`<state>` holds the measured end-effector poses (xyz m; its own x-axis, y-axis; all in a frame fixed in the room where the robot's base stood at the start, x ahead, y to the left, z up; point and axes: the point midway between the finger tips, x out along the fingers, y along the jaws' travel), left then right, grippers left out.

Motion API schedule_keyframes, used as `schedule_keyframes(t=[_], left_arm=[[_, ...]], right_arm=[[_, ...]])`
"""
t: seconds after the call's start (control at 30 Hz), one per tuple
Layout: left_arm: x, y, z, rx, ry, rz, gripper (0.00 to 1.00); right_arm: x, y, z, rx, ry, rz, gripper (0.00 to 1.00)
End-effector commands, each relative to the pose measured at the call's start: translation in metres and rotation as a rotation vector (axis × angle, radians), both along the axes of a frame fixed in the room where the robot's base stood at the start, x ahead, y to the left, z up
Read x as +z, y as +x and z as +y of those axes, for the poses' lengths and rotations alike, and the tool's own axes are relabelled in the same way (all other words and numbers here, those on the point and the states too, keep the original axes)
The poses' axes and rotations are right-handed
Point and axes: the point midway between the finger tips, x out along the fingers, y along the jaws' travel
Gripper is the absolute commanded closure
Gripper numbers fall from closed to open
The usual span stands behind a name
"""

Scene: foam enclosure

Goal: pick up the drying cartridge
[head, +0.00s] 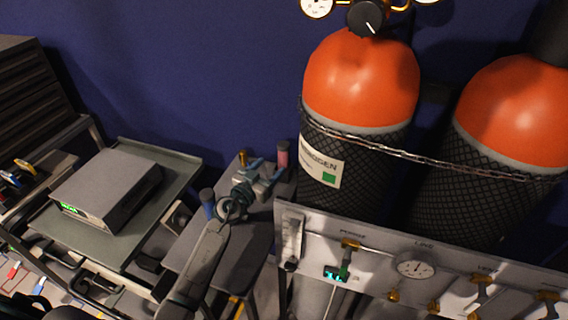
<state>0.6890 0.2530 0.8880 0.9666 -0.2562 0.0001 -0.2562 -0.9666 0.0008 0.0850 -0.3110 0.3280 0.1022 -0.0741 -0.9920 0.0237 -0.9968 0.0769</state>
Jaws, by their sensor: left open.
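My left gripper (267,168) is over the far end of a small grey stand. Its two blue-tipped fingers are apart, with nothing seen between them. A cartridge with a pink body and dark cap (283,155) stands upright just beyond the fingertips, a little to their right. A blue cartridge with a dark cap (208,201) stands to the left of my forearm. A small amber piece (243,158) is just left of the gripper. I cannot tell which of these is the drying cartridge. My wrist hides part of the stand. My right gripper is not in view.
Two orange-topped gas cylinders (362,82) in black mesh stand behind a chain on the right. A gauge panel (375,262) stands before them, close to the grey stand (238,252). A cart (62,222) with a grey instrument (108,187) is on the left.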

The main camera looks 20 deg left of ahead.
Motion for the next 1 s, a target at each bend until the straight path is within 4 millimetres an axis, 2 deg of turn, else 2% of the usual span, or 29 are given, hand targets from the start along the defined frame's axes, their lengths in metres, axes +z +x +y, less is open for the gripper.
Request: schedule_keyframes(t=[0.1,0.37,0.63,0.77,1.0], left_arm=[[-0.001,0.019,-0.005,0.0,-0.001,-0.002,0.38],[-0.001,0.039,-0.01,0.0,-0.001,-0.002,0.38],[-0.002,0.075,-0.02,0.001,-0.001,-0.002,0.38],[-0.001,0.083,-0.022,0.001,0.0,-0.001,0.38],[0.0,0.084,-0.022,0.0,0.0,0.0,0.4]], right_arm=[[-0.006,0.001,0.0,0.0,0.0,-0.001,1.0],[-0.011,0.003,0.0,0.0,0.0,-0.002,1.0],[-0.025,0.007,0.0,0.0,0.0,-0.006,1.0],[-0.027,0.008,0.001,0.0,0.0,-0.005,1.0],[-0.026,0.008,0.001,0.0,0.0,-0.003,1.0]])
